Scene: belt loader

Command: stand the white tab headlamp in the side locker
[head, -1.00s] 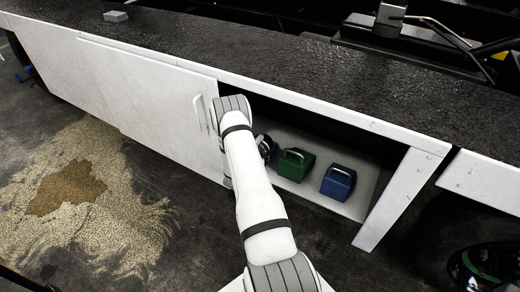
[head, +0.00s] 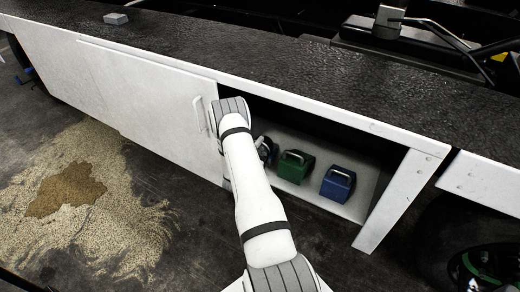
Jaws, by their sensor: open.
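The side locker (head: 353,210) is the open bay in the white side panel, right of the white sliding door. My arm reaches to the left end of its opening. A dark rounded part, which looks like my gripper (head: 265,149), shows just right of my forearm, inside the opening and left of a green box. My gripper is open; its fingertips are mostly hidden behind the forearm and in shadow. I cannot make out a headlamp with a white tab; that spot is largely covered by my arm.
The green box (head: 294,167) and a blue box (head: 337,184), both with handles, stand on the locker floor. The white door (head: 150,105) bounds the opening at left. Spilled granules (head: 95,235) lie on the ground. A small grey block (head: 116,18) sits on the dark top.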

